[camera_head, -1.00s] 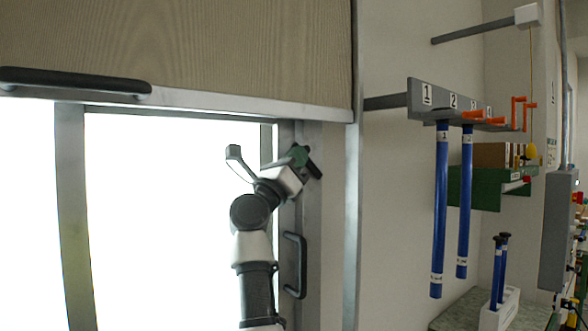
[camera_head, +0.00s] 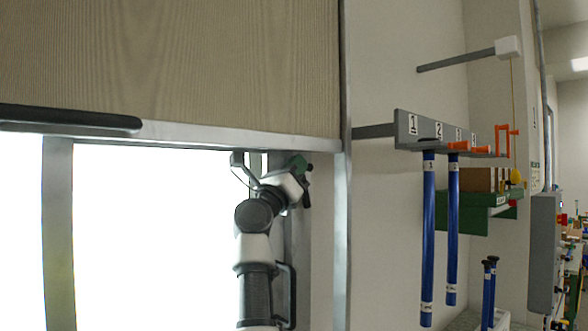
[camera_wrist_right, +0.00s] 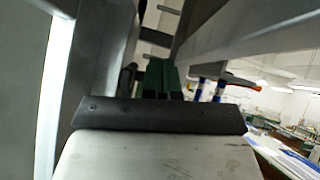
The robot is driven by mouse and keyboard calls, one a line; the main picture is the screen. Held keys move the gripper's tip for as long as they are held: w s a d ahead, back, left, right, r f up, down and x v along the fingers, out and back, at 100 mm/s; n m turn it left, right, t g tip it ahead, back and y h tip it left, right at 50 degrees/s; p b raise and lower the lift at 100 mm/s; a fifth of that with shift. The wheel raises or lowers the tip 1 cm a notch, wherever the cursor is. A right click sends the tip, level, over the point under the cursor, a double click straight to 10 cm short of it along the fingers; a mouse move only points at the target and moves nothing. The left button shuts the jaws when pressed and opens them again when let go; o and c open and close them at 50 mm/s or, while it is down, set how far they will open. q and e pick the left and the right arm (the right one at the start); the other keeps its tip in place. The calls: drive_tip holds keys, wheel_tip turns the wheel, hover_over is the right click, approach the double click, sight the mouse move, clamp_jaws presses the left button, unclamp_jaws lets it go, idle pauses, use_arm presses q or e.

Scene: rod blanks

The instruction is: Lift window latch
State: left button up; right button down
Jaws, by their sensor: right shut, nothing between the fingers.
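My right gripper (camera_head: 299,165), with green fingers, is shut and empty in the head view. It is up at the right side of the window frame, just below the bottom rail of the wood-grain panel. The wrist view shows the closed green fingers (camera_wrist_right: 161,76) beside grey frame members. A small dark piece (camera_wrist_right: 128,77) stands left of the fingers; I cannot tell whether it is the latch or whether they touch it. A dark pull handle (camera_head: 290,296) on the right frame member is partly hidden by my arm. My left gripper is not in view.
The wood-grain panel (camera_head: 180,60) with a long black handle (camera_head: 70,120) covers the window top. Right of the window, a grey numbered rack (camera_head: 440,132) holds hanging blue rods (camera_head: 428,240). A green shelf (camera_head: 470,210) stands behind. Bare wall (camera_head: 395,250) lies between.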

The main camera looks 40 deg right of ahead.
drive_tip(key=shift+d+g, duration=0.15)
drive_tip(key=shift+g, duration=0.15)
drive_tip(key=b+v, duration=0.5)
drive_tip(key=v, duration=0.6)
drive_tip(key=shift+b, duration=0.35)
